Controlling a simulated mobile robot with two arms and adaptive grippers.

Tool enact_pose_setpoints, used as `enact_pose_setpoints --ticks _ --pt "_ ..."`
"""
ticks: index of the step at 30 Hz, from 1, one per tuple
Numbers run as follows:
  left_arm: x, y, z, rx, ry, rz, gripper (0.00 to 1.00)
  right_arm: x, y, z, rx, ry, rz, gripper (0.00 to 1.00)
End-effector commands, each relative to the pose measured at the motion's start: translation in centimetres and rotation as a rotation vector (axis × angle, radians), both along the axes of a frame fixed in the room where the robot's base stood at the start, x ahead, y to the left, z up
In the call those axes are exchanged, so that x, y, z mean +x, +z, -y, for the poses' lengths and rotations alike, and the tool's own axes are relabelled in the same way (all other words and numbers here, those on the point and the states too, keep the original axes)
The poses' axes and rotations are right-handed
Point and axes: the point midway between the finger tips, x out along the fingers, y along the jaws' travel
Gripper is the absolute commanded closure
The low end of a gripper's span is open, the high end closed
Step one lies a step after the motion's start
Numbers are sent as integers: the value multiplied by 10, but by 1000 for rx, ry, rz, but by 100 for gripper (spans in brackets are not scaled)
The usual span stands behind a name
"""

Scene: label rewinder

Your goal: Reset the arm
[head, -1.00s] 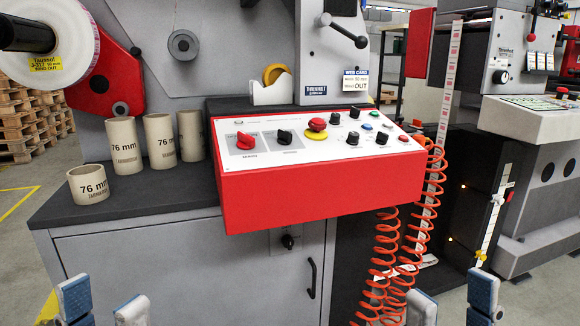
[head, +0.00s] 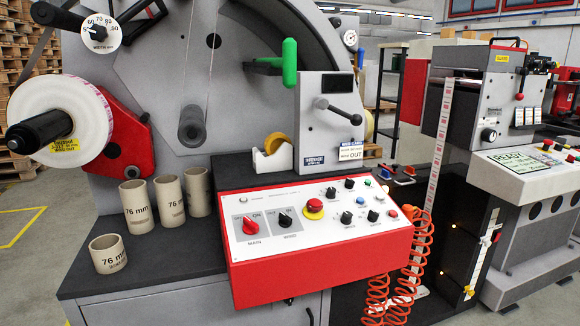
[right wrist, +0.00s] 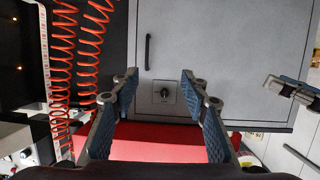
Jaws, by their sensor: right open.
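My right gripper (right wrist: 158,90) is open and empty in the right wrist view, its two blue-padded fingers well apart. It faces a grey cabinet door (right wrist: 225,60) with a black knob between the fingertips; I see no contact. Part of my left gripper (right wrist: 290,88) shows at the right edge there, cut off, its opening unclear. Neither gripper is in the head view now. The rewinder there has a red swing arm (head: 110,125) by the label roll (head: 40,105), a green handle (head: 290,62) and a black lever (head: 340,108).
A red control box (head: 330,265) with knobs and buttons juts out at front. Several cardboard cores (head: 136,207) stand on the dark ledge left of it. Orange coiled hoses (head: 405,270) hang at its right. A tape dispenser (head: 272,158) sits behind the box.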

Motion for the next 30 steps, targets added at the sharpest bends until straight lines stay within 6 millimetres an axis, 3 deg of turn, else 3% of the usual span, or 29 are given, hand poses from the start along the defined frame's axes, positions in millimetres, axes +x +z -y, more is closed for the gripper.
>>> enact_pose_setpoints --ticks 5,9,15,18,23,30 --pt "-88 -78 -32 102 17 -383 60 -88 -78 32 -102 -17 -383 59" --pt "-182 -125 -60 173 30 -668 60 -182 -125 60 -173 -30 -669 59" --pt "-309 -149 -95 250 44 -992 60 -309 -149 94 -250 -44 -992 59" --pt "-350 -151 -105 273 47 -1091 60 -350 -151 105 -273 -47 -1091 59" --pt "-381 -152 -113 289 51 -1162 60 -381 -152 113 -289 -51 -1163 59" --pt "-382 -153 -113 290 51 -1164 60 -382 -153 113 -290 -51 -1164 59"
